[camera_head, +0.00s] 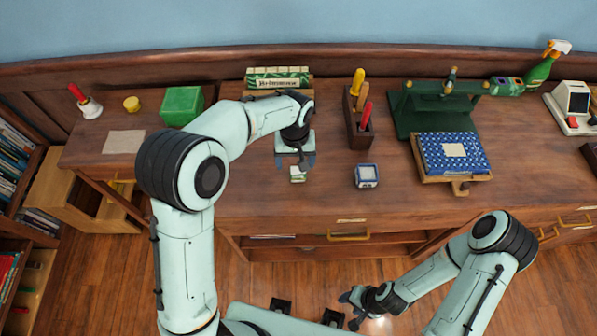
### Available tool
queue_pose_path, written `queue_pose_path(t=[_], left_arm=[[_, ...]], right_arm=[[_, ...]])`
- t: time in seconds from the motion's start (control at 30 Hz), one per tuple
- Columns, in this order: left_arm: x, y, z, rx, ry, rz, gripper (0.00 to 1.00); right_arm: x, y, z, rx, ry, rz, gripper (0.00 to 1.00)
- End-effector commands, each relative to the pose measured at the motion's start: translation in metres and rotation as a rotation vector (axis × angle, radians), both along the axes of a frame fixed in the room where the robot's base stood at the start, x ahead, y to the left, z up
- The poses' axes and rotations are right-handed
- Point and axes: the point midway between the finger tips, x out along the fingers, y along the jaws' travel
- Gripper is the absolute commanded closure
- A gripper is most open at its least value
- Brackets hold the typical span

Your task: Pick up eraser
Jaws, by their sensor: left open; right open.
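A small white and green block, which looks like the eraser (298,174), lies on the wooden desk (250,200) near its front middle. My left gripper (297,162) is just above and behind it with its fingers apart, pointing down. The fingertips are close to the block; I cannot tell if they touch it. My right gripper (350,308) is open and empty, low in front of the desk, above the floor.
A small blue and white box (366,176) stands right of the eraser. Behind are a wooden holder with screwdrivers (359,118) and a green and white box (278,79). The desk's front left is clear.

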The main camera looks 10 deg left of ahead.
Motion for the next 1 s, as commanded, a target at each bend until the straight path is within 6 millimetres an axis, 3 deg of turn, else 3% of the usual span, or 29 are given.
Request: queue_pose_path(t=[0.6, 0.9, 0.93, 1.0], left_arm=[[0.008, -0.005, -0.071, 0.000, 0.001, 0.001, 0.20], [0.009, -0.005, -0.077, -0.001, -0.001, 0.000, 0.20], [0.009, -0.005, -0.077, -0.001, -0.001, 0.000, 0.27], [0.009, -0.005, -0.077, -0.001, -0.001, 0.000, 0.49]], right_arm=[[0.002, 0.000, 0.003, 0.000, -0.003, 0.000, 0.50], [0.002, 0.000, 0.003, 0.000, -0.003, 0.000, 0.50], [0.002, 0.000, 0.003, 0.000, -0.003, 0.000, 0.50], [0.002, 0.000, 0.003, 0.000, -0.003, 0.000, 0.50]])
